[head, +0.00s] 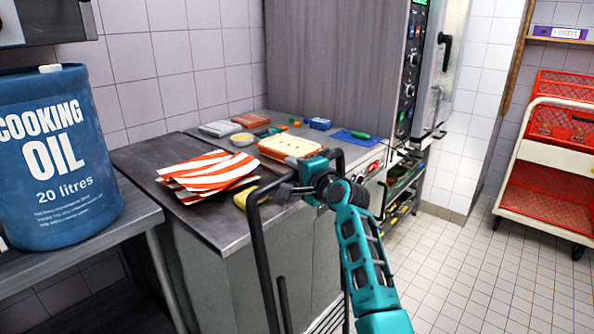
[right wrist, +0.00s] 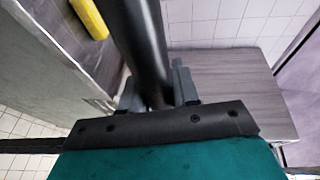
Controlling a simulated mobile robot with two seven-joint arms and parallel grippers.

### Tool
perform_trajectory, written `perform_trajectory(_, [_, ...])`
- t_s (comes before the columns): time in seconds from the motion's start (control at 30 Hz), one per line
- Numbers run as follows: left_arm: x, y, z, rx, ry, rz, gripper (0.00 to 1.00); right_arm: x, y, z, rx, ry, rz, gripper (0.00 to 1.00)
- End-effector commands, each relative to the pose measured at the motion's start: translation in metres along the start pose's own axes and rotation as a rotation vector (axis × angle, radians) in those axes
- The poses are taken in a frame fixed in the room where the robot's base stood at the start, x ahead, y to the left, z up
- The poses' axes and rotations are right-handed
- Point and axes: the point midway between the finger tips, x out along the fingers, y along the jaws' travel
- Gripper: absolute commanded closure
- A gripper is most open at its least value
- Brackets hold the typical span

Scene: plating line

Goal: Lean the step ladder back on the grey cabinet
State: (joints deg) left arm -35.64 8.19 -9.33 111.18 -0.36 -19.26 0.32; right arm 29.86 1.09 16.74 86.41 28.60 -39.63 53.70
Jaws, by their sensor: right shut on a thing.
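The step ladder (head: 262,265) shows as a dark tubular frame standing in front of the counter, its lower part cut off by the picture edge. My right gripper (head: 305,187) is shut on the ladder's upper tube. In the right wrist view the dark tube (right wrist: 142,45) runs between the fingers of the right gripper (right wrist: 160,92). A tall grey cabinet (head: 325,55) with a wood-like grain stands behind the counter, and a grey panel like it (right wrist: 235,85) shows in the right wrist view. I cannot tell whether the ladder touches the counter. My left gripper is not in view.
A steel-topped counter (head: 140,160) holds a red-striped cloth (head: 205,175), a food tray (head: 290,147) and small items. A blue cooking oil drum (head: 60,160) stands on a table at left. A red crate trolley (head: 550,185) stands at right. The tiled floor (head: 460,270) between is clear.

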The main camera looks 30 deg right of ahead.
Motion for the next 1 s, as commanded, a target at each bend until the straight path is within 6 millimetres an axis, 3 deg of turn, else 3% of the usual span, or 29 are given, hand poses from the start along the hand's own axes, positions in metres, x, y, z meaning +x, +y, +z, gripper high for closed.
perform_trajectory(0.03, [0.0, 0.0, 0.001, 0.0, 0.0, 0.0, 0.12, 0.002, 0.007, 0.002, -0.004, -0.003, 0.016, 1.0])
perform_trajectory(1.0, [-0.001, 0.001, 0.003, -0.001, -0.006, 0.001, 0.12, 0.035, 0.008, 0.011, -0.015, -0.001, 0.047, 1.0])
